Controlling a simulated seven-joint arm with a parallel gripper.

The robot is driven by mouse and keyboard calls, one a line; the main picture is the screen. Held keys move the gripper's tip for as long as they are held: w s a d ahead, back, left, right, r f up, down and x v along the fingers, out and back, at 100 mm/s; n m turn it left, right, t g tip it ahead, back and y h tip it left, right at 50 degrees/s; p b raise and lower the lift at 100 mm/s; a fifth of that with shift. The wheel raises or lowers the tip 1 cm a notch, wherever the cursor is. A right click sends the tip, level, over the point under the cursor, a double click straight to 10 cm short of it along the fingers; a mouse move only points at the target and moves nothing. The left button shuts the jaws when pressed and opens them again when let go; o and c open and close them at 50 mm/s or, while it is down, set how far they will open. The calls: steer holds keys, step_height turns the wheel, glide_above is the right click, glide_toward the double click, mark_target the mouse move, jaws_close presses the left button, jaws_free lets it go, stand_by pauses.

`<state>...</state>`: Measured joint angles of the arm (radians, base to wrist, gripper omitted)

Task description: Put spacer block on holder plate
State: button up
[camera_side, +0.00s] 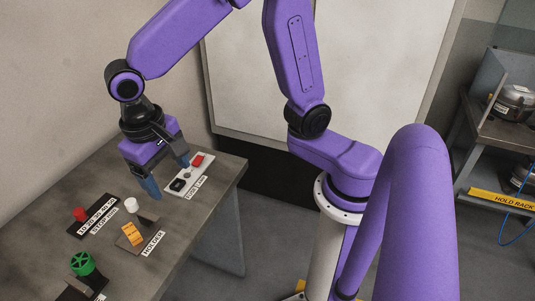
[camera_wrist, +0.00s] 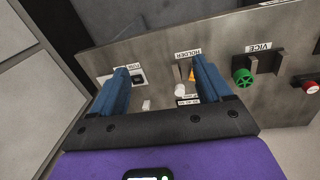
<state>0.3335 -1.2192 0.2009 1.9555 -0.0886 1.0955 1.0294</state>
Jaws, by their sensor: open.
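The holder plate (camera_side: 127,239) lies on the table beside the HOLDER label. An orange block with dark marks (camera_side: 133,232) is on it; I cannot tell whether this is the spacer block. In the wrist view a bit of orange (camera_wrist: 191,75) shows beside the right finger, which partly hides the holder area. My gripper (camera_side: 168,174) points down, with its blue fingers apart, above the table near the white labelled plate (camera_side: 204,174). Nothing shows held between the fingers in the wrist view (camera_wrist: 161,72).
A red block (camera_side: 197,160) and a black part (camera_side: 177,185) are on the white plate. A white cylinder (camera_side: 131,204) stands behind the holder. A red button (camera_side: 80,212) and a green vice handle (camera_side: 82,263) are farther left.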

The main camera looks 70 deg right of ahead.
steer(key=s+d+n+y, duration=0.2)
steer(key=s+d+n, duration=1)
steer(key=s, duration=0.4)
steer(key=shift+s+d+f+n, duration=0.3)
steer(key=shift+d+n, duration=0.05)
steer(key=shift+n, duration=0.55)
